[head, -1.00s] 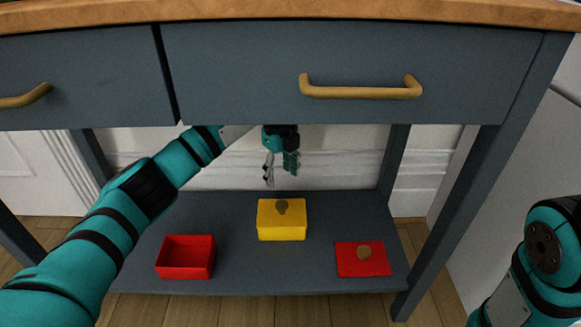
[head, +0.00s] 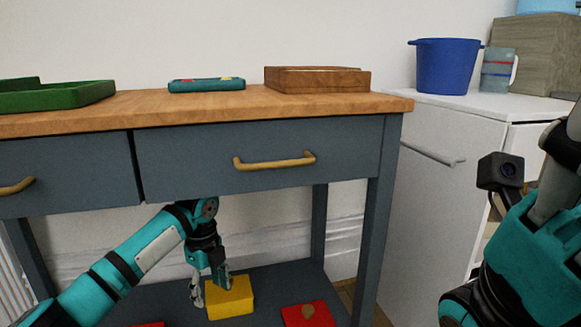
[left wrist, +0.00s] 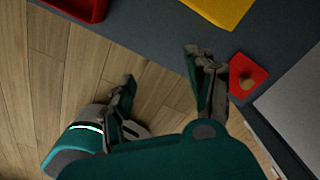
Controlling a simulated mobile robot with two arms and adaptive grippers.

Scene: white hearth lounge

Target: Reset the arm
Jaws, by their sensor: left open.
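My left gripper (head: 209,287) is open and empty under the drawers of the grey-blue table, in front of the yellow box (head: 232,299). In the left wrist view the left gripper's two fingers (left wrist: 160,68) are spread apart, with floor and shelf edge between them. My right arm stands at the right edge of the head view with its wrist camera showing; its fingers are not visible.
The lower shelf (head: 262,285) also bears a red lid with a knob (head: 295,318) and a red open box (left wrist: 88,10). The wooden tabletop (head: 215,106) bears a green tray (head: 60,97), a teal item (head: 206,85) and a wooden box (head: 318,80). A white cabinet (head: 425,195) stands right.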

